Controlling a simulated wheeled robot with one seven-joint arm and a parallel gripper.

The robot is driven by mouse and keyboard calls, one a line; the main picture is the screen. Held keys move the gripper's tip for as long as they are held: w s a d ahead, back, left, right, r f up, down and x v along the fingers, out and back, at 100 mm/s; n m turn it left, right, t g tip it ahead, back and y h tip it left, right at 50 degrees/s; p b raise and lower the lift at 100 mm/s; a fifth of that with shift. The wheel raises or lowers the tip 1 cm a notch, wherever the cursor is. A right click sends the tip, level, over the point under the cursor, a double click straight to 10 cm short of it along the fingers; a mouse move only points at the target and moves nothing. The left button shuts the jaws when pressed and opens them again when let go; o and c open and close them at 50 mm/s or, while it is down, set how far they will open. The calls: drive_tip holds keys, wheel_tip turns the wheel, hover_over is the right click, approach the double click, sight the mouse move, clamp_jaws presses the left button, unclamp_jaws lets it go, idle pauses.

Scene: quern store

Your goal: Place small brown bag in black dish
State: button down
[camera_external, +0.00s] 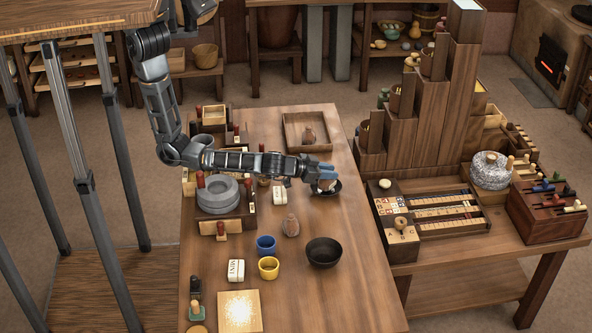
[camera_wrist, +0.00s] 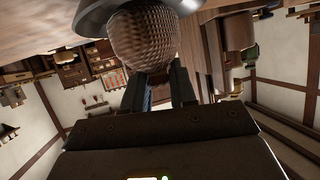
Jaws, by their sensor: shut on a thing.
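My gripper (camera_external: 325,172) reaches in from the left over the table and is shut on a small brown woven bag (camera_wrist: 145,37), which fills the space at the fingertips in the wrist view. In the external view the fingers hide most of the bag. A small black dish (camera_external: 336,190) is right below the gripper, and its dark rim (camera_wrist: 93,18) shows beside the bag in the wrist view. The bag is at or just over this dish; I cannot tell whether they touch. A larger black bowl (camera_external: 324,252) stands empty nearer the front.
Another brown bag (camera_external: 291,227) stands near a blue cup (camera_external: 266,246) and a yellow cup (camera_external: 268,267). A wooden tray (camera_external: 289,133) at the back holds a similar bag. A stone quern (camera_external: 217,195) stands left, under my arm. Tall wooden steps (camera_external: 455,90) rise at right.

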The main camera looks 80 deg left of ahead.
drive_tip(key=shift+f+b, duration=0.3)
drive_tip(key=shift+b, duration=0.1)
drive_tip(key=shift+f, duration=0.1)
drive_tip(key=c, duration=0.9)
unclamp_jaws()
drive_tip(key=shift+f, duration=0.1)
drive_tip(key=shift+r+p, duration=0.35)
drive_tip(key=shift+r, duration=0.05)
drive_tip(key=p+v, duration=0.2)
drive_tip(key=v, duration=1)
drive_tip(key=shift+p, duration=0.3)
drive_tip(key=shift+r, duration=0.1)
